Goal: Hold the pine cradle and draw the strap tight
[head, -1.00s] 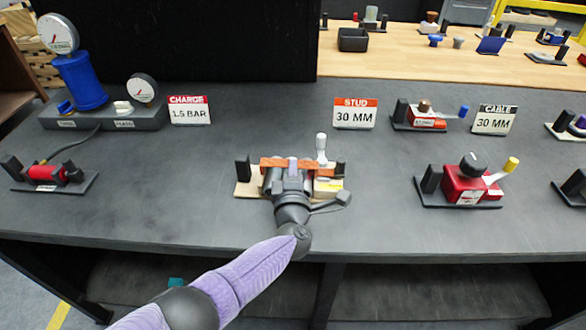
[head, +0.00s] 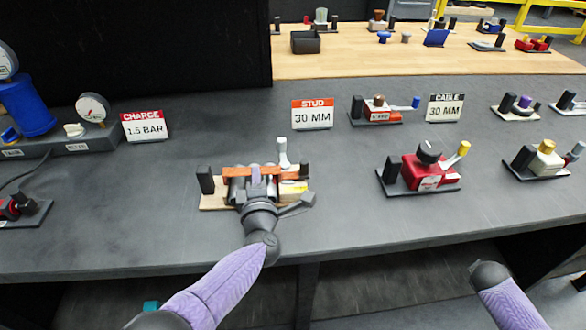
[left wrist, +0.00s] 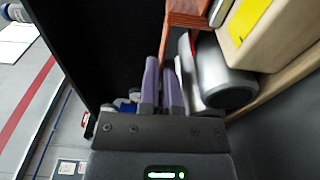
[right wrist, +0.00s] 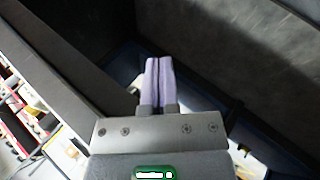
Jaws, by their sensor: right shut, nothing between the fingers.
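My left gripper (head: 256,176) is at the middle of the strap. In the left wrist view its fingers (left wrist: 161,75) are nearly together, with the strap edge (left wrist: 168,40) running down between the tips. My right gripper (right wrist: 159,72) is shut and empty, away from the cradle; its fingers are outside the head view.
A STUD 30 MM sign (head: 312,115) stands behind the cradle. A red device (head: 428,172) with a yellow-tipped lever stands to the right. A blue cylinder unit (head: 27,105) and gauge are at the left. Bare bench lies between cradle and red device.

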